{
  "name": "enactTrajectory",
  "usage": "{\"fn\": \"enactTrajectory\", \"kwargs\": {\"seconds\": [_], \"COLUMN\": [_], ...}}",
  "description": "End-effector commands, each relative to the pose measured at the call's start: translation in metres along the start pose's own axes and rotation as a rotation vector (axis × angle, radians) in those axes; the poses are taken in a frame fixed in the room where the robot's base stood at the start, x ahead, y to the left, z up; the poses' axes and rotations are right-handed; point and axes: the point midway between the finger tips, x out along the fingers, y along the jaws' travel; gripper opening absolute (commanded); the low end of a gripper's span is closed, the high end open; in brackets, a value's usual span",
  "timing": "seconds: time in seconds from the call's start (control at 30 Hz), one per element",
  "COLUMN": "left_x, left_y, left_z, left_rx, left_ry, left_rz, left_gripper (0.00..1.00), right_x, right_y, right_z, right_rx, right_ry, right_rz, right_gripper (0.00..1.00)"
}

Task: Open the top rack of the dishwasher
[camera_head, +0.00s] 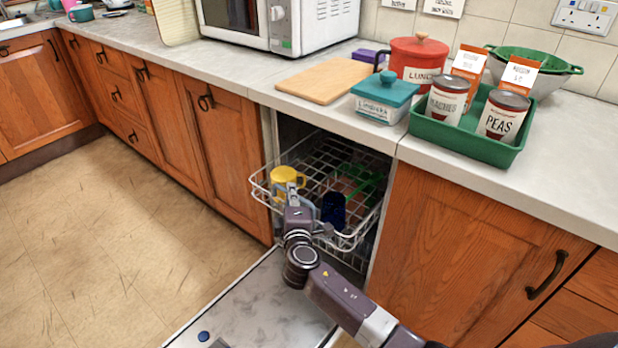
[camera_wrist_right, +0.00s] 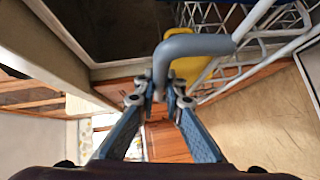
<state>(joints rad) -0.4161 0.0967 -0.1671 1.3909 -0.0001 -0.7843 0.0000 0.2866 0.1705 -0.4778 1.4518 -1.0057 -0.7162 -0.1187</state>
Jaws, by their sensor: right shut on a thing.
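The dishwasher stands under the counter with its door (camera_head: 262,308) lowered flat. Its white wire top rack (camera_head: 262,176) juts out past the counter edge, over the inner end of the door. It holds a yellow mug (camera_head: 287,177), a dark blue cup (camera_head: 333,209) and green items. My right gripper (camera_head: 302,204) is at the rack's front, partly hidden by its own arm. In the right wrist view, the blue fingers of this gripper (camera_wrist_right: 162,92) close around the rack's grey curved handle (camera_wrist_right: 198,46). The left gripper is not in view.
The counter (camera_head: 210,62) above holds a cutting board (camera_head: 325,80), a teal box (camera_head: 385,95), a red pot (camera_head: 416,57) and a green tray with cans (camera_head: 470,143). Wooden cabinets flank the dishwasher. The floor (camera_head: 100,240) to the left is clear.

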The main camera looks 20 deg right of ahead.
Motion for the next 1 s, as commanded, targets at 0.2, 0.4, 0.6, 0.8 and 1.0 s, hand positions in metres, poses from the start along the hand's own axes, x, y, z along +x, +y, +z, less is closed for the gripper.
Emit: {"fn": "enactTrajectory", "kwargs": {"seconds": [0.2,0.4,0.6,0.8,1.0], "left_x": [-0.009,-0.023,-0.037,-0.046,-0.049], "left_y": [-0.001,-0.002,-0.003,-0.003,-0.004], "left_z": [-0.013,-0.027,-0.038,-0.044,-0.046], "left_rx": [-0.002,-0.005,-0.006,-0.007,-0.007], "left_ry": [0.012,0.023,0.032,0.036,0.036], "left_rz": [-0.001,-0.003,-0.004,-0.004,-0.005], "left_gripper": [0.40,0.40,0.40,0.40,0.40], "right_x": [-0.043,-0.075,-0.097,-0.108,-0.111], "right_y": [-0.016,-0.025,-0.031,-0.033,-0.033], "right_z": [-0.043,-0.074,-0.096,-0.107,-0.111], "right_rx": [0.005,0.003,0.000,-0.002,-0.002], "right_ry": [0.000,-0.001,-0.001,-0.002,-0.002], "right_rz": [-0.006,-0.005,-0.004,-0.002,-0.002], "right_gripper": [0.00,0.00,0.00,0.00,0.00]}}
